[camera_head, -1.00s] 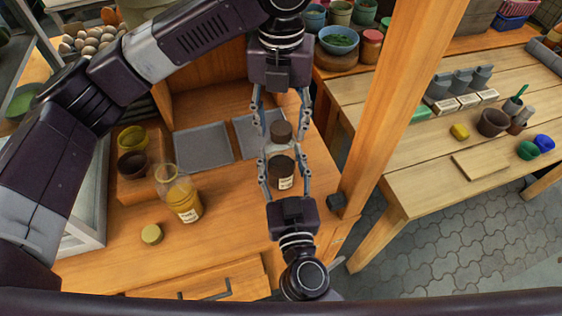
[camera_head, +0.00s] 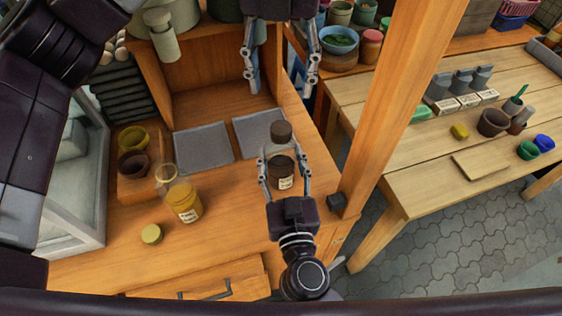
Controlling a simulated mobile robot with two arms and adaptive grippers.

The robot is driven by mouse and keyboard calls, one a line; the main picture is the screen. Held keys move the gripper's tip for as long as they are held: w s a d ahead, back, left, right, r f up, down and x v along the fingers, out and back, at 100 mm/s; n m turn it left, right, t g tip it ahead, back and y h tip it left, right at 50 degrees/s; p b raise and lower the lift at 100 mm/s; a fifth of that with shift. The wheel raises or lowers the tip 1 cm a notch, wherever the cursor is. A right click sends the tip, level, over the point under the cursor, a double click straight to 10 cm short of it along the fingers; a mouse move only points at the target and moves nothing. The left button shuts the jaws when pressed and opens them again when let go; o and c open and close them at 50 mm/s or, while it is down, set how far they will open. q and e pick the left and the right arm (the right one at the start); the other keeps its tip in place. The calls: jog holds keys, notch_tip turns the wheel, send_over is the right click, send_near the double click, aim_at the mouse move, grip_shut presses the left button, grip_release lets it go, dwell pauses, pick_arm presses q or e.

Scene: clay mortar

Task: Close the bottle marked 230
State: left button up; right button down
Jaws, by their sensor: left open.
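A glass bottle with dark contents (camera_head: 283,172) stands on the wooden desk, with a brown cap (camera_head: 281,131) on its top. Its white label is too small to read. My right gripper (camera_head: 283,165), coming from the front, is shut around the bottle's sides. My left gripper (camera_head: 283,84) is open and empty, beyond and above the bottle, clear of the cap. A second glass bottle with yellow contents (camera_head: 184,201) stands to the left, its top open. A round yellowish lid (camera_head: 151,234) lies on the desk near it.
Two grey mats (camera_head: 203,143) lie behind the bottles. Yellow and brown bowls (camera_head: 132,138) stand on a small wooden block at left. A wooden post (camera_head: 400,90) rises at right, near a small dark block (camera_head: 337,201). The front desk top is mostly clear.

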pick_arm(q)
jog(key=shift+r, duration=0.6)
pick_arm(e)
jog(key=c, duration=0.9)
grip_release()
jog(key=s, duration=0.4)
jog(key=s+d, duration=0.1)
jog(key=s, duration=0.7)
jog(key=shift+d, duration=0.35)
